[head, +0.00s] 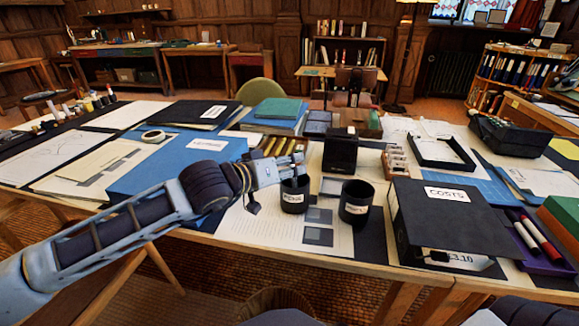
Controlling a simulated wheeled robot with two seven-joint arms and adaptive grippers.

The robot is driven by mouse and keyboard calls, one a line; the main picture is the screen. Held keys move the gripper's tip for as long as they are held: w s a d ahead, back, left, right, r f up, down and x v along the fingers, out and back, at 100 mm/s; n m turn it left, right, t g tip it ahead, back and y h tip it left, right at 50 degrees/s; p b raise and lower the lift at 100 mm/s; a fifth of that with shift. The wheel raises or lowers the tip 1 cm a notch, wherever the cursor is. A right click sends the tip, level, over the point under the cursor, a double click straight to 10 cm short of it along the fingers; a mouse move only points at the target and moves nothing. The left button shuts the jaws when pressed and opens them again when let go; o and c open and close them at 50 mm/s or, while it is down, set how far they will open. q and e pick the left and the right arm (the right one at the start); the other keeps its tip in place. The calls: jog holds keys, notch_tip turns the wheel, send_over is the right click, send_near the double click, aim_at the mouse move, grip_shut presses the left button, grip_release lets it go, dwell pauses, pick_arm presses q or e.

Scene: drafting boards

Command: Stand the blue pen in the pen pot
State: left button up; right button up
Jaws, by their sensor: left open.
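My left gripper (297,166) reaches in from the left, open, with its fingertips just above the rim of a small black pot (294,198) with a white label that seems to read "PENS". The fingers cover part of the pot's mouth. A thin upright shape shows at the fingertips over the pot, but I cannot tell whether it is the blue pen or part of a finger. I cannot make out the blue pen for certain anywhere else. A second black pot (356,204), also labelled, stands just right of the first. My right gripper is not in view.
A black "COSTS" binder (445,217) lies right of the pots. A purple tray (545,262) with markers is at the far right. A dark upright box (340,150) stands behind the pots. A blue folder (165,172) lies under my left arm.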

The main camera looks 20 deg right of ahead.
pick_arm(q)
jog(key=v, duration=1.1)
jog(key=shift+a, duration=0.2)
dwell(1.4)
